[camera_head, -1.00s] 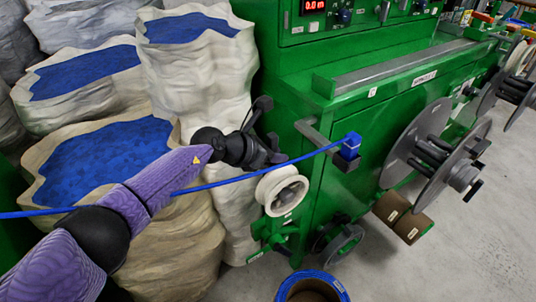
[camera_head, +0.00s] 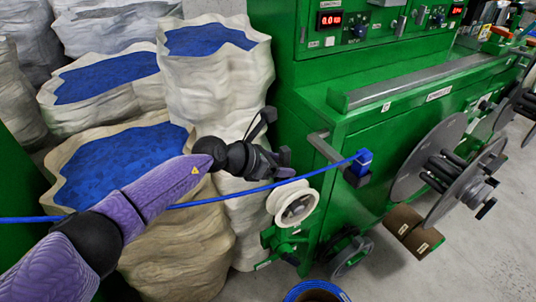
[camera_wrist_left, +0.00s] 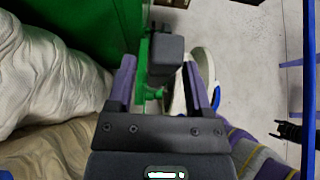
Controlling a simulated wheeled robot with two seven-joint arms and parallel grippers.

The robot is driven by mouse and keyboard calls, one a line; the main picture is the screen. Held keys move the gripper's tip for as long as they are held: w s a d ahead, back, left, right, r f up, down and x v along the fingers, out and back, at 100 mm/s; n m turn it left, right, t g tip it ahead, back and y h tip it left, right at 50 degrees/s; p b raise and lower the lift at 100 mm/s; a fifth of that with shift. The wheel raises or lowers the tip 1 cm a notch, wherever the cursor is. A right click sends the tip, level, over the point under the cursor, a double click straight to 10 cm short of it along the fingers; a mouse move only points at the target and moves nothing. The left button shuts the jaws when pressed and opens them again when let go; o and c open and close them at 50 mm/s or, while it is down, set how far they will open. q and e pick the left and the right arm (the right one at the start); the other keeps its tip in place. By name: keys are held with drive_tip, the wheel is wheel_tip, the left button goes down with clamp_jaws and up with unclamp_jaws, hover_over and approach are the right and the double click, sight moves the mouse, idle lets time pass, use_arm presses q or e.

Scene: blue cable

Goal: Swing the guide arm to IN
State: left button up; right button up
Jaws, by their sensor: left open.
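The guide arm (camera_head: 324,148) is a grey bar reaching out from the green machine. At its outer end are a dark block and a blue piece (camera_head: 364,158), where the blue cable (camera_head: 240,192) ends or passes through. My left gripper (camera_head: 286,163) is open, left of the guide arm's outer end and above the white pulley (camera_head: 293,203). In the left wrist view, a dark grey block (camera_wrist_left: 166,52) shows between the spread fingers of my left gripper (camera_wrist_left: 163,68). I cannot tell whether it is the guide arm's end or whether the fingers touch it.
The green machine (camera_head: 400,130) fills the right side. Large grey reels (camera_head: 428,150) stand on its front. Tall sacks of blue granules (camera_head: 180,240) crowd the left, under my left arm. A blue-rimmed spool (camera_head: 315,290) lies on the floor. Grey floor is free at lower right.

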use_arm(q)
drive_tip(key=p+v, duration=0.2)
drive_tip(key=v, duration=0.4)
drive_tip(key=shift+s+a+r, duration=0.2)
drive_tip(key=shift+s+a, duration=0.05)
use_arm(e)
drive_tip(key=shift+t+y, duration=0.3)
drive_tip(key=shift+y, duration=0.1)
drive_tip(key=a+r, duration=0.1)
drive_tip(key=w+a+r, duration=0.1)
drive_tip(key=a+r, duration=0.1)
drive_tip(key=shift+w+a, duration=0.1)
drive_tip(key=shift+w, duration=0.2)
drive_tip(key=shift+w, duration=0.15)
